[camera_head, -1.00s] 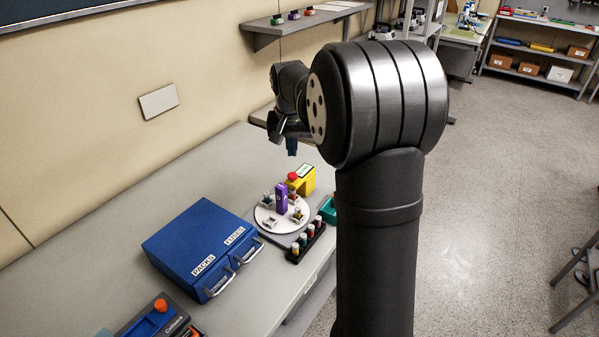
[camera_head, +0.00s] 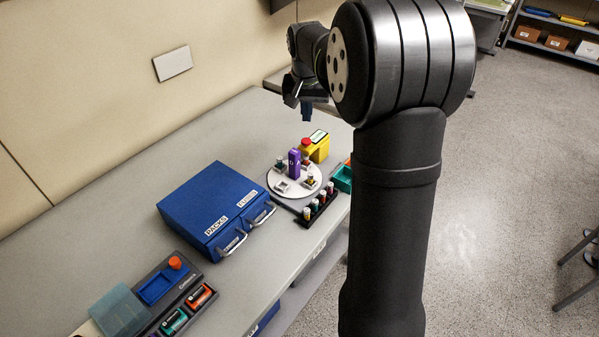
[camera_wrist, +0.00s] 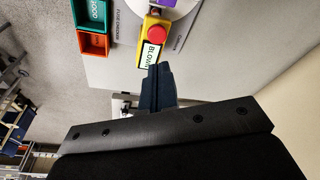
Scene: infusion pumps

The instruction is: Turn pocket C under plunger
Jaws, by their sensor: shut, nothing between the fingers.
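A round white turntable (camera_head: 313,187) lies on the bench in the head view, with a purple upright piece (camera_head: 294,163) at its middle and several small pockets around it, some holding small vials or fuses. The pocket letters are too small to read. A yellow box with a red button (camera_head: 306,142) stands behind the turntable; the button (camera_wrist: 158,33) also shows in the wrist view, with a label reading "BLOWN". My gripper (camera_head: 307,118) is above the bench behind the yellow box, apart from everything. In the wrist view, my gripper (camera_wrist: 156,70) is shut and empty.
A black rack of several vials (camera_head: 317,206) stands in front of the turntable. Green and orange bins (camera_wrist: 94,43) are beside it. A blue drawer cabinet (camera_head: 205,200) marked PACKS and FUSES is to the left, with a pump-like device (camera_head: 165,285) at front left. The rear bench is clear.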

